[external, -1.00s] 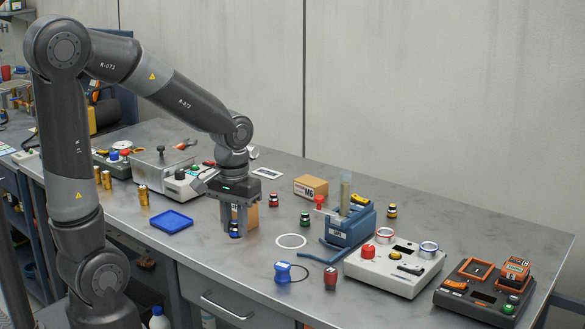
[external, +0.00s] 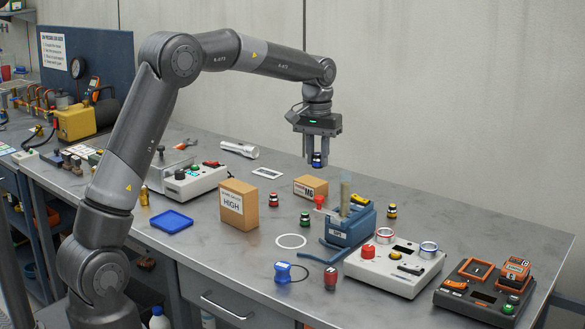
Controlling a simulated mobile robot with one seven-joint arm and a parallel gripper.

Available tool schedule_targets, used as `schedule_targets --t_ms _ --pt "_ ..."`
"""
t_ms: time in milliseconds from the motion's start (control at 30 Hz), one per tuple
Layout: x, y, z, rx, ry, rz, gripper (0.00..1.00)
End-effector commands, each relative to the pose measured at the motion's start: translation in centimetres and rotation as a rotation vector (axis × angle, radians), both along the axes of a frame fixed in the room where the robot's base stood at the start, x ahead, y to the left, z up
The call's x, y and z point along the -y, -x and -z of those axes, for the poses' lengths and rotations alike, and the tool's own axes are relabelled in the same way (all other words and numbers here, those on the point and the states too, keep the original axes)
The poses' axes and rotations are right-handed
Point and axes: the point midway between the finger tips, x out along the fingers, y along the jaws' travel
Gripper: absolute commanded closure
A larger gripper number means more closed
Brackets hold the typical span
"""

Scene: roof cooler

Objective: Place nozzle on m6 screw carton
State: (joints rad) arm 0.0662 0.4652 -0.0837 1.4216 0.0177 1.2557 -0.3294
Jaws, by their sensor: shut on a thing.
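My gripper (external: 316,155) is shut on a small nozzle with a blue body and dark parts (external: 316,160). It holds the nozzle in the air, above and slightly right of the M6 screw carton. The M6 screw carton (external: 310,189) is a small brown box marked M6, standing on the bench toward the back. The nozzle is apart from the carton, with a visible gap below it. The gripper fingers cover part of the nozzle.
A taller carton marked HIGH (external: 238,208) stands left of the M6 carton. Small fittings with red (external: 273,200), green (external: 305,219) and yellow (external: 391,211) bands stand nearby. A blue holder (external: 350,227) with an upright tube is to the right.

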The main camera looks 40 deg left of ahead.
Motion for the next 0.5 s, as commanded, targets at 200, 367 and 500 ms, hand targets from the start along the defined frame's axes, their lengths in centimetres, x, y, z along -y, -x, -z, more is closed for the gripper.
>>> schedule_targets --t_ms 200,367,500 --pt "-1.6 -6.2 0.6 0.0 -0.008 -0.009 1.0" --pt "-2.6 -9.0 1.1 0.001 -0.015 -0.013 1.0" --pt "-3.0 -10.2 1.3 0.002 -0.019 -0.013 1.0"
